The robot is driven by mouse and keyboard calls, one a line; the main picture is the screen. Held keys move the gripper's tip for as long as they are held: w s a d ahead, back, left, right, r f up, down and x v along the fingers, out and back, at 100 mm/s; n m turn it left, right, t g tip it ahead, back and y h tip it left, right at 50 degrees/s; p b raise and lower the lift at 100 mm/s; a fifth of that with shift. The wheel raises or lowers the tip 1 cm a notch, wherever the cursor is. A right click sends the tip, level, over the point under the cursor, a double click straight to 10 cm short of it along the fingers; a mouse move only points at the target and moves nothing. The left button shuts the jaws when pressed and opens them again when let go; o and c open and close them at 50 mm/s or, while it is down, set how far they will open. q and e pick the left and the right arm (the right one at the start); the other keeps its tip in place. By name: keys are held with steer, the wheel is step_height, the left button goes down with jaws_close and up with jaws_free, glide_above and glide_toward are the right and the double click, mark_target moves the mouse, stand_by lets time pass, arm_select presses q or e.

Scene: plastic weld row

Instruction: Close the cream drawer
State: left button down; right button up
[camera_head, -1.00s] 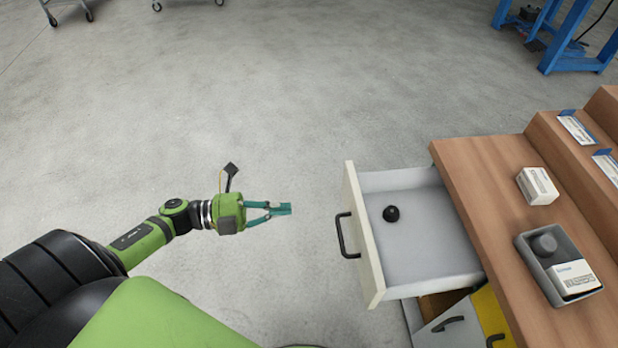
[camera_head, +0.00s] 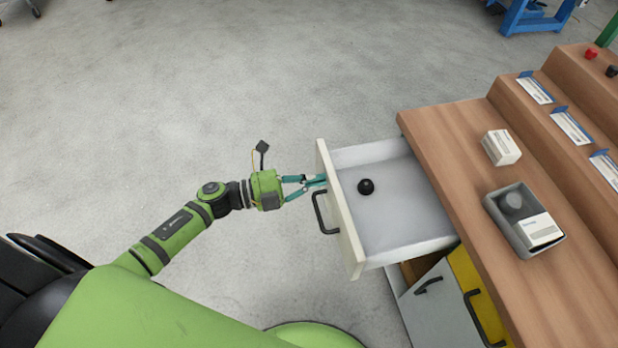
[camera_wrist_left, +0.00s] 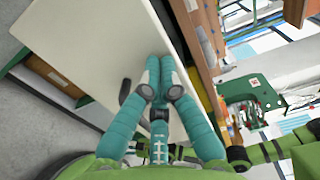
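The cream drawer (camera_head: 342,212) is pulled out from the wooden bench, and a black ball-shaped knob (camera_head: 366,187) lies inside it. Its dark bar handle (camera_head: 322,213) is on the front panel. My left gripper (camera_head: 318,181) is at the upper part of the front panel, just above the handle; I cannot tell whether it touches. In the left wrist view the teal fingers (camera_wrist_left: 160,66) are together with their tips at the pale front panel (camera_wrist_left: 95,50), and nothing shows between them. The handle (camera_wrist_left: 125,91) is beside the fingers there. My right gripper is not in view.
The wooden bench top (camera_head: 455,135) holds a white box (camera_head: 501,147) and a grey tray (camera_head: 495,212) with a white packet. Below the drawer are a grey door (camera_head: 425,310) and a yellow front (camera_head: 470,275), each with a handle. Open floor lies left of the drawer.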

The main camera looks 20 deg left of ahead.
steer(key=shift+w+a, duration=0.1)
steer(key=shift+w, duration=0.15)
arm_select(q)
steer(key=b+x, duration=0.1)
steer(key=x, duration=0.8)
steer(key=shift+w+d, duration=0.15)
steer(key=shift+d, duration=0.1)
steer(key=b+x, duration=0.2)
steer(key=x, duration=0.6)
steer(key=shift+w+d, duration=0.15)
steer(key=b+x, duration=0.1)
steer(key=x, duration=0.3)
steer(key=shift+f, duration=0.15)
steer(key=shift+w+d+b, duration=0.3)
steer(key=shift+w+d, duration=0.1)
steer(key=shift+d, duration=0.1)
steer(key=shift+d+r, duration=0.1)
steer(key=shift+r, duration=0.1)
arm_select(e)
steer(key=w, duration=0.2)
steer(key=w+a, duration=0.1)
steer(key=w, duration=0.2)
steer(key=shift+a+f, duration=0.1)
arm_select(q)
steer(key=shift+r, duration=0.1)
